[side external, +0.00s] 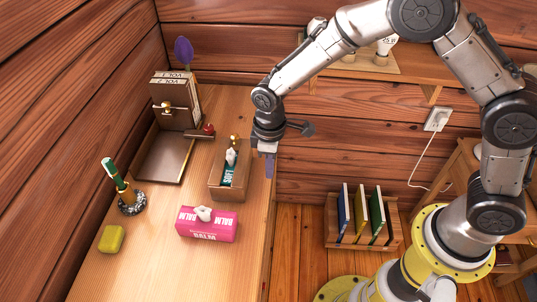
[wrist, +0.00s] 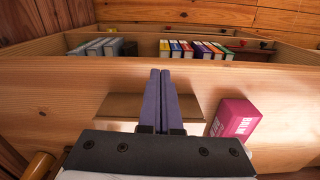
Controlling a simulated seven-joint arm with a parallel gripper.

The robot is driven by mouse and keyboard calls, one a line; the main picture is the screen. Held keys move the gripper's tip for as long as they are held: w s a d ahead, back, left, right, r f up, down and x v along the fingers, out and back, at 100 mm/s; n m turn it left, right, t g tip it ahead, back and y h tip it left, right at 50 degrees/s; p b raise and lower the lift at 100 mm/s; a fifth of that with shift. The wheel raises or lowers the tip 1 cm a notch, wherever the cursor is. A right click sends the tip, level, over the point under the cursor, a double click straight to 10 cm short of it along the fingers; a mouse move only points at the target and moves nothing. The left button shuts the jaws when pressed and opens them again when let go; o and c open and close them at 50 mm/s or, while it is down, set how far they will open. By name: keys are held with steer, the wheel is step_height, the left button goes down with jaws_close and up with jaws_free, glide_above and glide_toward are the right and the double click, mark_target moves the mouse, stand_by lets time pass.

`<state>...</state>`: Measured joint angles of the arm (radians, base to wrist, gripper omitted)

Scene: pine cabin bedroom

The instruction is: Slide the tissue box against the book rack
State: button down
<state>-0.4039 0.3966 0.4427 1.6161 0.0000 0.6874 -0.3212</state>
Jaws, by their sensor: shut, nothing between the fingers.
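The pink tissue box (side external: 207,232), marked BALM, with a white tuft on top, sits upright on the desk's front half. It also shows right of my fingers in the wrist view (wrist: 236,118). A slotted wooden book rack (side external: 334,234) holding blue, yellow and green books stands low at the right, apart from the desk and the tissue box. My gripper (side external: 267,166) points down near the desk's right edge, behind and to the right of the tissue box and not touching it. Its purple fingers (wrist: 161,98) are shut together and empty.
A wooden box (side external: 229,194) with a dark green item stands between the tissue box and the back. A brown upright stand (side external: 172,116), a pen holder (side external: 132,203) and a yellow block (side external: 111,239) are at the left. The desk's front (side external: 160,270) is clear.

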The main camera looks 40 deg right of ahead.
mark_target(214, 167)
step_height(214, 167, down, 3)
steer(key=shift+w+f, duration=0.1)
steer(key=shift+w+a, duration=0.9)
steer(key=shift+w, duration=0.05)
steer(key=shift+w+a+r, duration=0.2)
steer(key=shift+w+a, duration=0.2)
steer(key=shift+w, duration=0.05)
steer(key=w+a, duration=0.6)
steer(key=w, duration=0.1)
steer(key=shift+w+a, duration=0.2)
steer(key=shift+a, duration=0.1)
steer(key=shift+w+a+r, duration=0.1)
steer(key=shift+w+a, duration=0.05)
